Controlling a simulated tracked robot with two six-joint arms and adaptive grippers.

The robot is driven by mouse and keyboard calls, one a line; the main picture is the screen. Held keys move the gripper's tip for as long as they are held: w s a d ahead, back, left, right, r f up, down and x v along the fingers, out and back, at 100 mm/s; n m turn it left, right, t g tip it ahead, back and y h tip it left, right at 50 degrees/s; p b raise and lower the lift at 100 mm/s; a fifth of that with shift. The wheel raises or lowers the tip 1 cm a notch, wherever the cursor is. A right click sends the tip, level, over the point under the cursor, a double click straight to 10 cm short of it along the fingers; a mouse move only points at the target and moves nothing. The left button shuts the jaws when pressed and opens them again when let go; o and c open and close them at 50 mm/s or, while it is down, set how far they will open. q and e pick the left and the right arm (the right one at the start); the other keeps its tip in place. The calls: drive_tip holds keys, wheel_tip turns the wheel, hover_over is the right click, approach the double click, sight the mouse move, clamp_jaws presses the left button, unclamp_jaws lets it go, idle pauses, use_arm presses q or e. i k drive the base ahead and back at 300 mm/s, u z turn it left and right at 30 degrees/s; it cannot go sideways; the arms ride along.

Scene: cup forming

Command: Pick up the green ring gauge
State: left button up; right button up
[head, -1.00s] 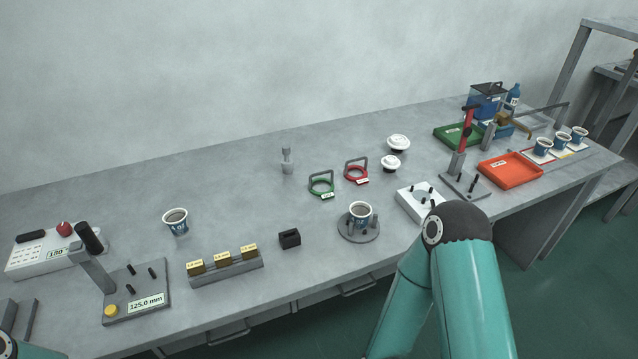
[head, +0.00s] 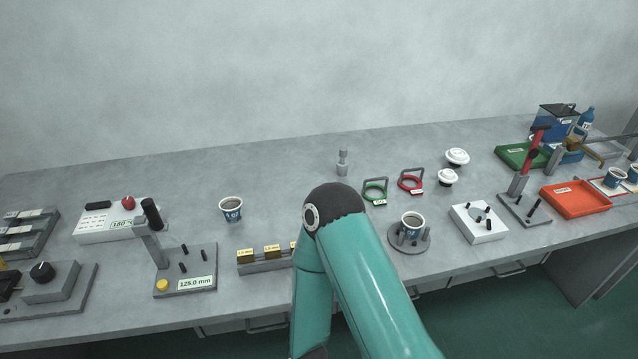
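The green ring gauge (head: 374,193) lies on the bench just right of the picture's middle, with a grey handle arched over it and a small white label at its front. The red ring gauge (head: 411,183) lies close to its right. Neither of my grippers is in view. A teal link of my arm with a dark elbow rises from the bottom middle. The elbow's edge is close to the green ring gauge in the picture, but the gauge shows clear of it.
A cup on a round grey stand (head: 425,246) is in front of the gauges. A grey post (head: 342,163) stands behind left, and white lids (head: 448,178) lie to the right. A loose cup (head: 231,209) and a 125.0 mm fixture (head: 200,275) are left. Bench between cup and post is clear.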

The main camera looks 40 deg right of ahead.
sight(381, 201)
drive_tip(key=z, duration=0.65)
drive_tip(key=i, duration=0.15)
drive_tip(key=u, duration=1.95)
drive_tip(key=k, duration=2.95)
drive_tip(key=z, duration=1.2)
drive_tip(key=i, duration=1)
